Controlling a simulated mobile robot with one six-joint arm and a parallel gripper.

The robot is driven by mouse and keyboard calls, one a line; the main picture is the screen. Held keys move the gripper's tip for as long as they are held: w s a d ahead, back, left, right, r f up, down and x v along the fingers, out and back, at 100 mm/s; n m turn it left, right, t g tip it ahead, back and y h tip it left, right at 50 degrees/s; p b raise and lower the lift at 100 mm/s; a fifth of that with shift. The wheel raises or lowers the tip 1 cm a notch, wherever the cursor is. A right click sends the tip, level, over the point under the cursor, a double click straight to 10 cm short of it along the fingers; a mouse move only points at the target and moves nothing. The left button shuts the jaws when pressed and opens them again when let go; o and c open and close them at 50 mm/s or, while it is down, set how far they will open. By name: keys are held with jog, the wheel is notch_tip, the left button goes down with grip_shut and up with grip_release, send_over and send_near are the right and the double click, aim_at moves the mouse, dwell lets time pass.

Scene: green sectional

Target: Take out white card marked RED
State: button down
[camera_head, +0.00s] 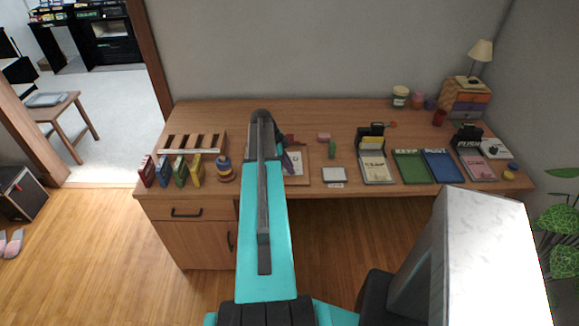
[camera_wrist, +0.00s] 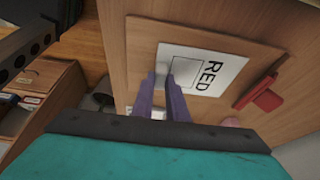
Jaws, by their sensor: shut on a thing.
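The white card marked RED (camera_wrist: 200,84) lies against a light wooden board (camera_wrist: 140,35) in the wrist view. Black letters and a pale outlined rectangle show on its face. My gripper (camera_wrist: 162,84) has its two purple-grey fingers at the card's near edge, one on each side, shut on that edge. In the head view my arm covers much of this spot. Part of the white card (camera_head: 294,163) shows just right of my gripper (camera_head: 287,158), with the board (camera_head: 302,153) around it.
A red object (camera_wrist: 261,98) lies beside the card. Left on the desk (camera_head: 240,112) are a slotted wooden rack (camera_head: 205,142), coloured boxes and a stacking toy (camera_head: 224,169). To the right are a small white-topped tray (camera_head: 335,174), a card holder (camera_head: 372,165), and green (camera_head: 411,166) and blue (camera_head: 441,166) trays.

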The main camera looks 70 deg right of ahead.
jog(key=shift+r, duration=0.15)
jog(key=shift+r+b, duration=1)
jog(key=shift+r, duration=0.55)
jog(key=s+a+r+b, duration=0.1)
jog(key=s+a+b, duration=0.3)
jog(key=s+a, duration=0.4)
jog(key=a, duration=0.5)
jog(key=shift+s+a+r, duration=0.2)
jog(key=shift+a+r, duration=0.1)
